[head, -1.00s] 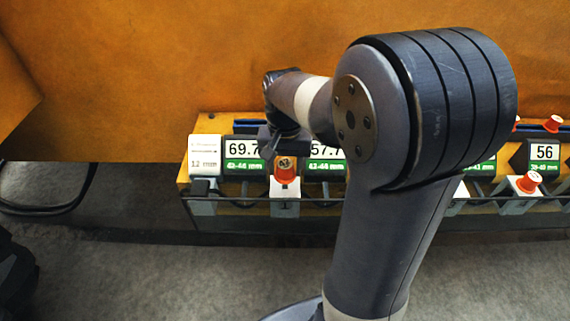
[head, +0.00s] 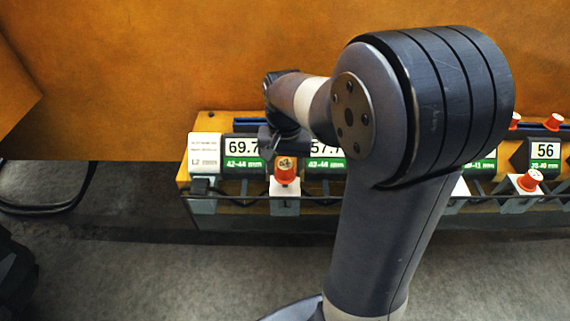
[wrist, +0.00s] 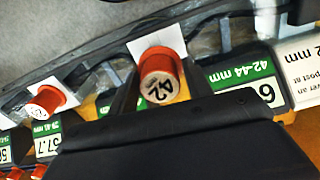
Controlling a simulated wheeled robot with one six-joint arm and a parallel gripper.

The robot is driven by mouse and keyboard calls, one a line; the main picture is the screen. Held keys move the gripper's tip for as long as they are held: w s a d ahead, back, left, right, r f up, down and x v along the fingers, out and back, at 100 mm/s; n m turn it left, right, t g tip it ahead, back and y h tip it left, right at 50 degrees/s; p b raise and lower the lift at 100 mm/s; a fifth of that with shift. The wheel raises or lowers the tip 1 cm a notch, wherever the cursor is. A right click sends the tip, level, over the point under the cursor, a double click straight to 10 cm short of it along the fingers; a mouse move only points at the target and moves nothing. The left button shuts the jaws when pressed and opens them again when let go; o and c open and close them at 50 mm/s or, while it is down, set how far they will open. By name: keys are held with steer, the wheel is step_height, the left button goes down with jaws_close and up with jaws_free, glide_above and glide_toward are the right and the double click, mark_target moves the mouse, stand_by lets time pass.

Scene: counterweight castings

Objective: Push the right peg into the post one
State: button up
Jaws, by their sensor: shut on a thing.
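An orange-red peg with a pale top marked 42 (wrist: 160,84) stands between the dark fingers of my gripper (wrist: 158,98) in the wrist view. In the head view the peg (head: 286,174) shows just below my gripper (head: 284,152), which is shut on it. How deep the peg sits in the post is hidden.
Displays reading 69.7 (head: 241,147) and 56 (head: 545,151) line the orange rack, with a white card (head: 204,153) at its left end. Another red peg (head: 528,181) stands at the right. A dark rail runs along the front. My arm hides the rack's middle.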

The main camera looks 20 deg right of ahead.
mark_target(285, 175)
steer(key=shift+f+b, duration=1.25)
steer(key=shift+f, duration=0.6)
steer(key=o, duration=1.1)
steer(key=shift+r, duration=0.1)
step_height(285, 175, up, 11)
steer(key=shift+f, duration=0.15)
steer(key=shift+o, duration=0.5)
